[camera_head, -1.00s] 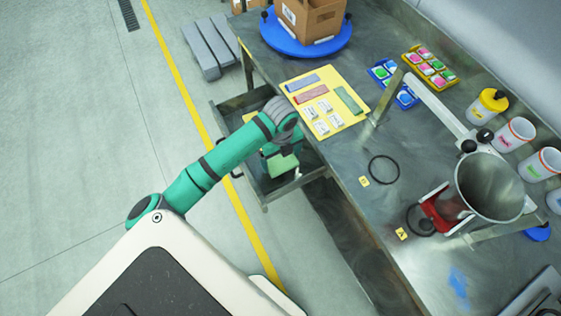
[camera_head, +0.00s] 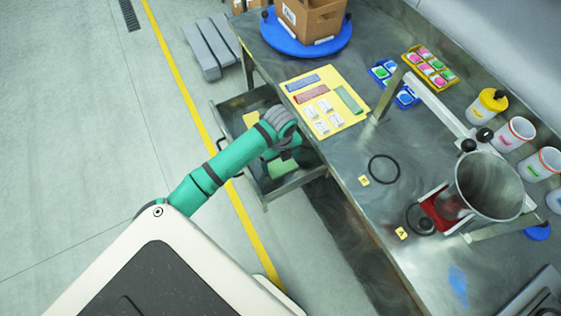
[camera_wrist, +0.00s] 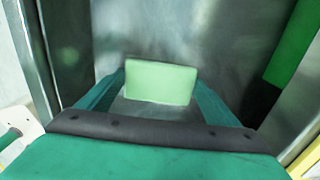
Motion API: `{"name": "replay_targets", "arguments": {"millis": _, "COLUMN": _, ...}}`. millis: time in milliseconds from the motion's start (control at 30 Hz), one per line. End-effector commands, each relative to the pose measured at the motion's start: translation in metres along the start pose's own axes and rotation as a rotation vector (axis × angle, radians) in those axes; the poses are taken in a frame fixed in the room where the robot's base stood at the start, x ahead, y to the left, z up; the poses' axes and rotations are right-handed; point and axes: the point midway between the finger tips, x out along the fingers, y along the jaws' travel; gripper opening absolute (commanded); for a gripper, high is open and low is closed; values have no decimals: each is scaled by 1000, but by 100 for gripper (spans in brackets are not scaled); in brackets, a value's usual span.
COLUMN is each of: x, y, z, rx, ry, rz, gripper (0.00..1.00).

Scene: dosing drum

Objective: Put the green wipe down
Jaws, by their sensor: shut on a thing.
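The green wipe (camera_wrist: 160,82) is a pale green, flat, rectangular piece. In the wrist view it sits between the two fingers of my gripper (camera_wrist: 160,80), which is shut on it. The head view shows the wipe (camera_head: 283,168) inside the open drawer (camera_head: 262,192) under the bench, toward the drawer's near end. My wrist hides part of it and the fingers there. The wipe is over the bare metal drawer floor (camera_wrist: 225,35); I cannot tell whether it touches it.
A brighter green strip (camera_wrist: 294,48) shows at the right of the wrist view. The bench (camera_head: 335,165) overhangs the drawer's right side and bears a yellow mat (camera_head: 345,101) with several cloths and packets.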

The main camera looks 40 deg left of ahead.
Motion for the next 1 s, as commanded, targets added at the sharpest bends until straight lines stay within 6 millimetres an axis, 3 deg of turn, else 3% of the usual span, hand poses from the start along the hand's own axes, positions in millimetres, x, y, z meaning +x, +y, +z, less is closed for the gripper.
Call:
{"name": "replay_targets", "arguments": {"millis": 33, "x": 12, "y": 1, "z": -2, "rx": -2, "ry": 5, "rz": 7, "gripper": 64}}
{"name": "replay_targets", "arguments": {"millis": 100, "x": 12, "y": 1, "z": -2, "rx": -2, "ry": 5, "rz": 6, "gripper": 64}}
{"name": "replay_targets", "arguments": {"millis": 133, "x": 12, "y": 1, "z": -2, "rx": -2, "ry": 5, "rz": 6, "gripper": 90}}
{"name": "replay_targets", "arguments": {"millis": 200, "x": 12, "y": 1, "z": -2, "rx": -1, "ry": 5, "rz": 6, "gripper": 100}}
{"name": "replay_targets", "arguments": {"millis": 667, "x": 6, "y": 1, "z": -2, "rx": -1, "ry": 4, "rz": 4, "gripper": 100}}
{"name": "replay_targets", "arguments": {"millis": 767, "x": -8, "y": 1, "z": -2, "rx": -1, "ry": 4, "rz": 4, "gripper": 100}}
{"name": "replay_targets", "arguments": {"millis": 1000, "x": -59, "y": 0, "z": 0, "rx": -1, "ry": 1, "rz": 3, "gripper": 100}}
